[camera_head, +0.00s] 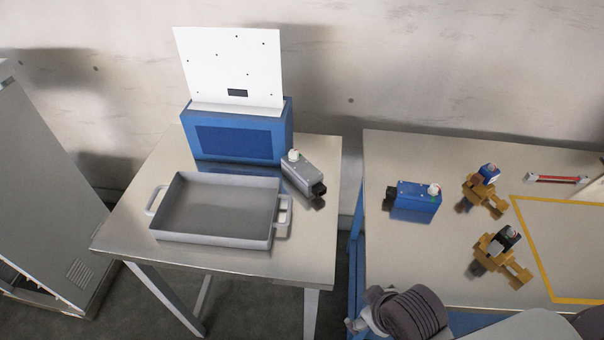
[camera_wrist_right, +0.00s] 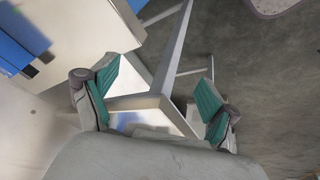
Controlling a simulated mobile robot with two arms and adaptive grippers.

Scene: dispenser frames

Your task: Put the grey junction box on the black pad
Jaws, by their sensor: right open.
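The grey junction box (camera_head: 300,174) lies on the left table, right of the grey tray and in front of the blue dispenser. It has a white knob on top and a black end that points to the lower right. No gripper touches it. I cannot make out a black pad in either view. My right gripper (camera_wrist_right: 158,82) shows in the wrist view with its teal-padded fingers wide apart and nothing between them. A grey part of my right arm shows at the bottom of the head view. My left gripper is in neither view.
A handled grey tray (camera_head: 215,241) stands empty on the left table (camera_head: 312,240). Behind it stands a blue dispenser (camera_head: 240,140) with a white panel. The right table (camera_head: 420,255), across a gap, holds a blue box (camera_head: 416,198), two brown stands (camera_head: 486,192) (camera_head: 500,258) and a yellow outline.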

